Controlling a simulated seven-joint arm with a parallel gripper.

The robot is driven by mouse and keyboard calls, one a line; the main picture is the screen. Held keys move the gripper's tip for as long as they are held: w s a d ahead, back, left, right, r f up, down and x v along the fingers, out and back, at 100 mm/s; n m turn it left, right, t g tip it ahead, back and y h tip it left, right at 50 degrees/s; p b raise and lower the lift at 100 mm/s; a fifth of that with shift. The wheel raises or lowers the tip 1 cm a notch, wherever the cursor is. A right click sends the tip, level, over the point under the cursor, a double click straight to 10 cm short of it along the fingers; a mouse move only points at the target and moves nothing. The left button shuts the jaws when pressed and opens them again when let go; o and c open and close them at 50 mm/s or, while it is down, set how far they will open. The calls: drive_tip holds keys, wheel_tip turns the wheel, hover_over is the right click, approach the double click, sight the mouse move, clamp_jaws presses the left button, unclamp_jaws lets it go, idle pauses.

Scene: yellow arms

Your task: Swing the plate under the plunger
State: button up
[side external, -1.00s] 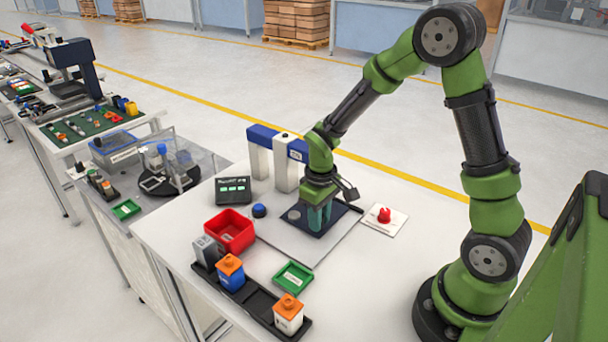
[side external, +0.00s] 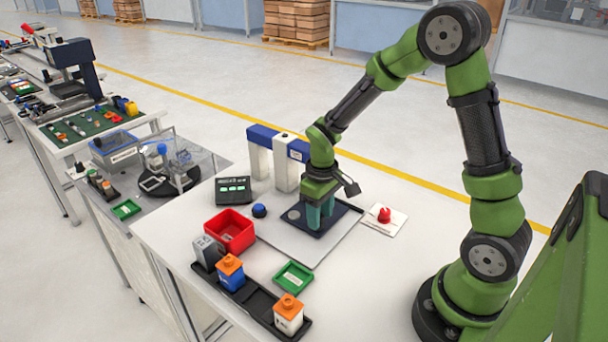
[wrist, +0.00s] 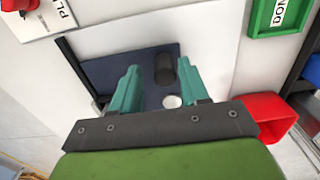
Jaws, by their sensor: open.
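The dark navy plate (side external: 342,217) lies flat on a grey base sheet (side external: 305,255). It also shows in the wrist view (wrist: 105,76). A short black cylinder (wrist: 164,69) stands on the plate, and a pale round disc (wrist: 171,101) lies near one edge. My gripper (side external: 319,224) is low over the plate, pointing down. In the wrist view its teal fingers (wrist: 158,66) are apart, with the black cylinder between them in the picture; I cannot tell if they touch it. A blue-and-white frame (side external: 275,145) stands behind the plate; no plunger is clearly visible.
A red bin (side external: 231,232), a blue button (side external: 259,211) and a dark display box (side external: 233,190) are left of the plate. A red knob on a white card (side external: 384,215) is at its right. A green tray (side external: 293,278) and a black rack (side external: 263,311) are in front.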

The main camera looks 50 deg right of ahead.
drive_tip(key=shift+r, duration=3.45)
drive_tip(key=shift+s+a+f+m, duration=0.15)
drive_tip(key=shift+s+a+m, duration=0.1)
drive_tip(key=shift+s+m, duration=0.2)
drive_tip(key=s+a+r+m+t+y, duration=0.1)
drive_tip(key=s+a+r+t, duration=0.2)
drive_tip(key=s+r, duration=0.2)
drive_tip(key=s+a+r+m+t+y, duration=0.1)
drive_tip(key=s+a+r+m+t, duration=0.1)
drive_tip(key=r, duration=0.7)
drive_tip(key=s+a+t, duration=0.1)
drive_tip(key=s+t, duration=0.1)
drive_tip(key=s, duration=0.1)
drive_tip(key=shift+s+a, duration=0.35)
drive_tip(key=shift+a, duration=0.05)
